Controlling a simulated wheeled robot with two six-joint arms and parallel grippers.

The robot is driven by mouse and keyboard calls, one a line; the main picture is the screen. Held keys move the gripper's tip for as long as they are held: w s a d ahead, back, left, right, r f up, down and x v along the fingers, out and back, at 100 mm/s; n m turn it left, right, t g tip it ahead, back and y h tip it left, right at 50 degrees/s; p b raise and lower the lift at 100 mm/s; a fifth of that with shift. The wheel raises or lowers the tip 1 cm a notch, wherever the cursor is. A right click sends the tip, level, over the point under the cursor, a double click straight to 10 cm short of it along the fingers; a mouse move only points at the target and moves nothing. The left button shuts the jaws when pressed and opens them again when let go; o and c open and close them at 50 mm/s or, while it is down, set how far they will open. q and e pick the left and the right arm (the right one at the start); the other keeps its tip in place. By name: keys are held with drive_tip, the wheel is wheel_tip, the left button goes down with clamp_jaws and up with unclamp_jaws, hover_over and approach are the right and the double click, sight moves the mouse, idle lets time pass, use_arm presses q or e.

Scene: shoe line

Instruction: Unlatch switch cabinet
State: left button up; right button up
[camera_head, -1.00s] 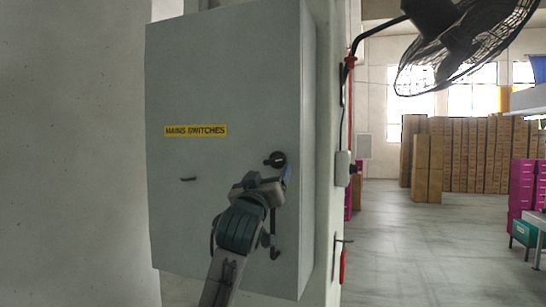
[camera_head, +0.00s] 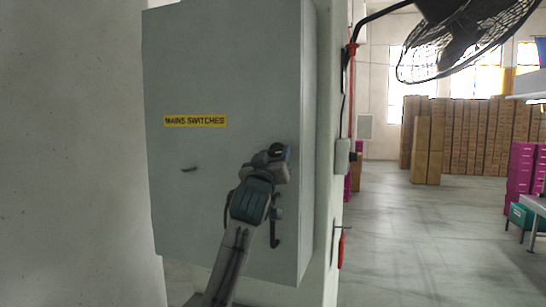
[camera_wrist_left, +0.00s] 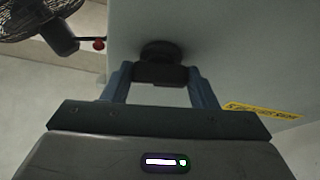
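The grey switch cabinet (camera_head: 215,75) hangs on the wall, its front closed, with a yellow "MAINS SWITCHES" label (camera_head: 195,121). Its round dark latch knob (camera_head: 277,148) is near the right edge of the door, mostly covered by my gripper in the head view. My left gripper (camera_head: 280,157) is at the knob. In the left wrist view, the knob's dark bar (camera_wrist_left: 160,75) lies between the two spread fingers, with little room on either side. Whether the fingers touch it is hard to tell. My right gripper is not in view.
A small dark fitting (camera_head: 190,169) is on the door's left part, and a dark hooked handle (camera_head: 275,235) is below my gripper. A black fan (camera_head: 465,40) hangs at the upper right. The floor (camera_head: 400,240) right of the cabinet is clear.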

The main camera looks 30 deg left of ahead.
use_arm(q)
drive_tip(key=shift+a+m+h, duration=0.1)
drive_tip(key=shift+m+h, duration=0.4)
drive_tip(key=shift+m, duration=0.5)
drive_tip(key=shift+m+t+h, duration=0.4)
drive_tip(key=shift+m+h, duration=0.2)
drive_tip(key=shift+m, duration=0.5)
drive_tip(key=o, duration=1)
drive_tip(key=b+v, duration=0.6)
drive_tip(key=v, duration=0.5)
drive_tip(key=shift+b, duration=0.4)
